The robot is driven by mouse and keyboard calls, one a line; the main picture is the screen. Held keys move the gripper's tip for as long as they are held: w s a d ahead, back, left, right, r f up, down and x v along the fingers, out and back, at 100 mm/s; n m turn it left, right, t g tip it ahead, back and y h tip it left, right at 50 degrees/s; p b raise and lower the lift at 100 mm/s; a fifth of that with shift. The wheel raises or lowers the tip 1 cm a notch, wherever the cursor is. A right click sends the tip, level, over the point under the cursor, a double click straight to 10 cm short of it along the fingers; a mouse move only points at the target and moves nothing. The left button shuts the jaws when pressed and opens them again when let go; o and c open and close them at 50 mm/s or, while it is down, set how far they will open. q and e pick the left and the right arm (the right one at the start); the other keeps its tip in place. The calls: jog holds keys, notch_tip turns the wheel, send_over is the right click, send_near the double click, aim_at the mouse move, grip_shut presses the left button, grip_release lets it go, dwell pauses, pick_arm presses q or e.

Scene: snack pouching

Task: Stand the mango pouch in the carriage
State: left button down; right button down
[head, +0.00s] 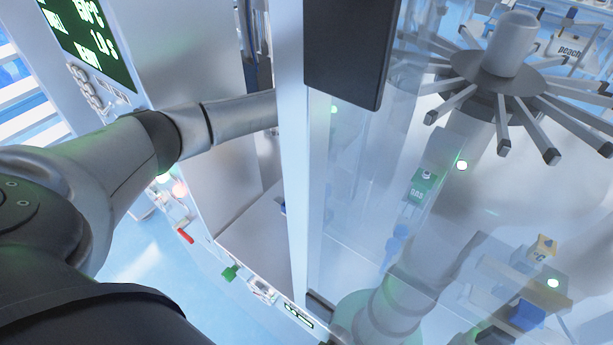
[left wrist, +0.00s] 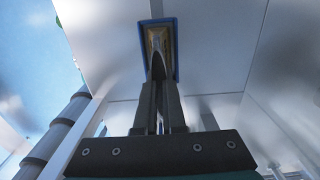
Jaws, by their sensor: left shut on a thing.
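In the left wrist view my left gripper (left wrist: 159,92) is shut on a thin pouch (left wrist: 157,66), seen nearly edge-on. Its label does not show, so I cannot read whether it is mango. Right beyond the fingertips is a blue-rimmed rectangular frame with a tan inside (left wrist: 172,22), which looks like the carriage. The pouch overlaps this frame in the picture; I cannot tell whether it is inside or in front of it. In the head view my left arm reaches into the machine's bay, and the gripper is hidden behind a pale upright post. My right gripper is not in view.
Pale bay walls (left wrist: 222,40) stand close around the left gripper. In the head view the post (head: 296,150) and a dark panel (head: 346,50) border the bay. Behind clear panels at right are a spoked wheel (head: 497,72), a green pack (head: 424,186) and blue and yellow blocks (head: 527,315).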

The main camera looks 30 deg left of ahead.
pick_arm(q)
jog(key=c, duration=0.9)
grip_release()
notch_tip(320, 180, up, 15)
jog(key=shift+r, duration=0.1)
